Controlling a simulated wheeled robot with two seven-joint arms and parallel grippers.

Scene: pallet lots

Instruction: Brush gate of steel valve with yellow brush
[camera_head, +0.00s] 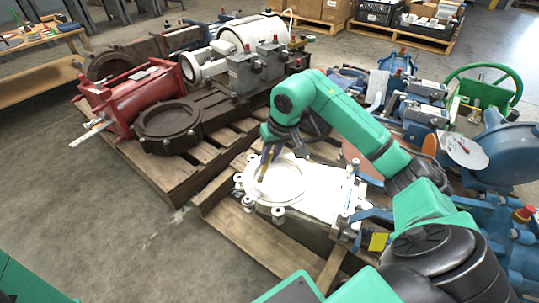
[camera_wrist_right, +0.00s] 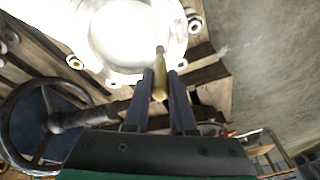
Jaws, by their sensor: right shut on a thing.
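The steel valve (camera_head: 318,187) lies flat on a wooden pallet, very bright, with a round ring and bolt lugs at its left end. Its round gate (camera_head: 277,181) also shows, washed out, at the top of the right wrist view (camera_wrist_right: 125,32). My right gripper (camera_head: 270,152) is over the far-left part of the ring and points down. It is shut on the yellow brush (camera_wrist_right: 160,84), whose tip reaches over the rim of the gate in the wrist view. I cannot tell whether the tip touches the steel. My left gripper is not in view.
A brown valve (camera_head: 168,128) and a red actuator (camera_head: 135,95) sit on the pallet to the left. Blue valves and a green handwheel (camera_head: 484,88) crowd the right. A dark handwheel (camera_wrist_right: 50,125) shows in the wrist view. Concrete floor (camera_head: 110,230) is clear at front left.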

